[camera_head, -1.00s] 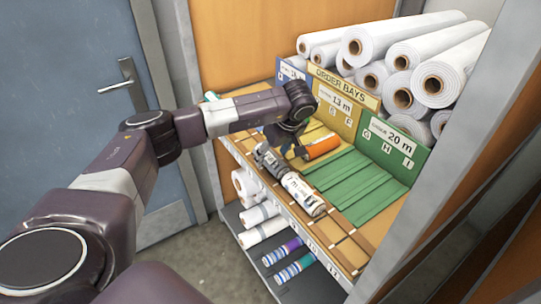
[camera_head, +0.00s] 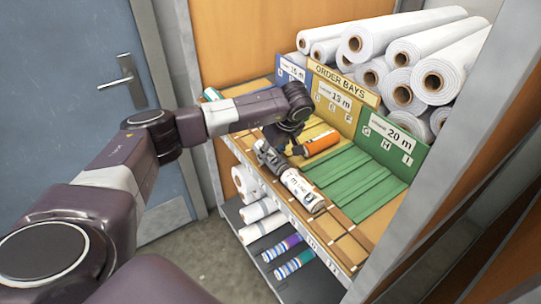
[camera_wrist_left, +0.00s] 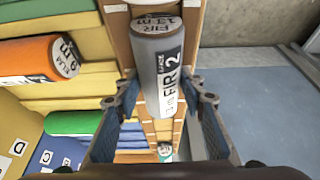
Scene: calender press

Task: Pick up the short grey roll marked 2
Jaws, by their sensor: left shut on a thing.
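The short grey roll marked 2 (camera_wrist_left: 165,75) is between the fingers of my left gripper (camera_wrist_left: 165,105) in the left wrist view. Its side label reads FIR and 2, and its end label reads FIR 13 m. My left gripper is shut on the lower part of the roll, as seen in that view. In the head view my left gripper (camera_head: 268,152) is over the shelf's front strip, and the roll (camera_head: 300,188) extends from it towards the lower right. I cannot tell whether the roll touches the shelf. My right gripper is not in view.
An orange roll (camera_head: 321,144) lies in the yellow bay beside the gripper. The green bay (camera_head: 370,185) is empty. White rolls (camera_head: 440,80) are stacked behind the bay signs (camera_head: 345,88). A lower shelf (camera_head: 240,215) holds several rolls. A grey cabinet post (camera_head: 450,210) stands at right.

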